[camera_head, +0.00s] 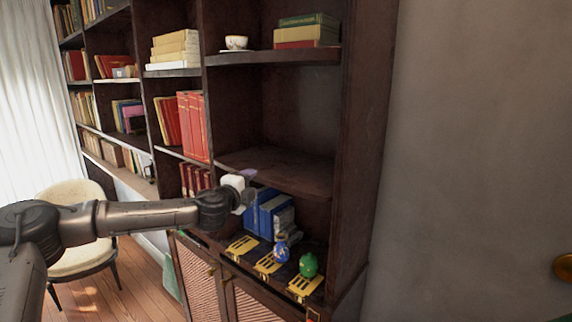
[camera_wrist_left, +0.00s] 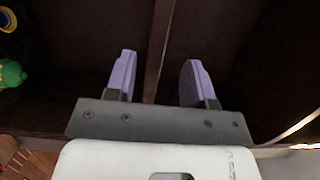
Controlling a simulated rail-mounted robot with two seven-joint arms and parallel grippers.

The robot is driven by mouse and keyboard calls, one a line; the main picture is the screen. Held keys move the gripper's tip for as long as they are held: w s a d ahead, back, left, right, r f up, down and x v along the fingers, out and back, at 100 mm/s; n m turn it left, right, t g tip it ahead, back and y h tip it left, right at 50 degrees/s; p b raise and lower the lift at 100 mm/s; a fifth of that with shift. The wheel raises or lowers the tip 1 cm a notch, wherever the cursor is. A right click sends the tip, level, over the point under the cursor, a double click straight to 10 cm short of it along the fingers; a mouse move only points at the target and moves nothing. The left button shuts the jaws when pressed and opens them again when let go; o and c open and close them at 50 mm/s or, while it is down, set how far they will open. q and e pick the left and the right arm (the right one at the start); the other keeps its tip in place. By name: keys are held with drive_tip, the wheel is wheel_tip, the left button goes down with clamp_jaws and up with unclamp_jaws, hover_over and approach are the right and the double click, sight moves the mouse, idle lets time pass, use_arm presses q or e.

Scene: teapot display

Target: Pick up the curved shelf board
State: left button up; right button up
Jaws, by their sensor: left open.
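The curved shelf board (camera_head: 285,168) is dark wood, fixed across the right column of the bookcase, with nothing standing on it. My left gripper (camera_head: 250,185) is at the board's front edge, near its left end. In the left wrist view my gripper (camera_wrist_left: 158,72) is open, with two lilac fingertips apart and nothing held. A thin brown edge (camera_wrist_left: 158,50), apparently the board's front, runs upright in the picture between the fingertips. Whether the fingers touch it, I cannot tell. My right gripper is not in view.
Below the board are blue books (camera_head: 270,215), a blue vase (camera_head: 281,250), a green teapot (camera_head: 308,265) and yellow slotted plates (camera_head: 267,263). A cup (camera_head: 236,42) and stacked books (camera_head: 307,32) are on the shelf above. A cream chair (camera_head: 75,258) stands left.

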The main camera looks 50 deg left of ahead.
sight(257, 180)
use_arm(q)
drive_tip(key=shift+w+a, duration=0.1)
drive_tip(key=shift+w, duration=0.15)
drive_tip(key=shift+w+a+f+p, duration=0.15)
drive_tip(key=shift+w+a+p, duration=0.2)
drive_tip(key=shift+w+p, duration=0.25)
drive_tip(key=shift+w+a+f, duration=0.1)
drive_tip(key=shift+w+a, duration=0.15)
drive_tip(key=shift+w, duration=0.3)
drive_tip(key=shift+w+a, duration=0.35)
drive_tip(key=shift+w, duration=0.25)
drive_tip(key=shift+w+a, duration=0.15)
drive_tip(key=shift+w, duration=0.2)
clamp_jaws()
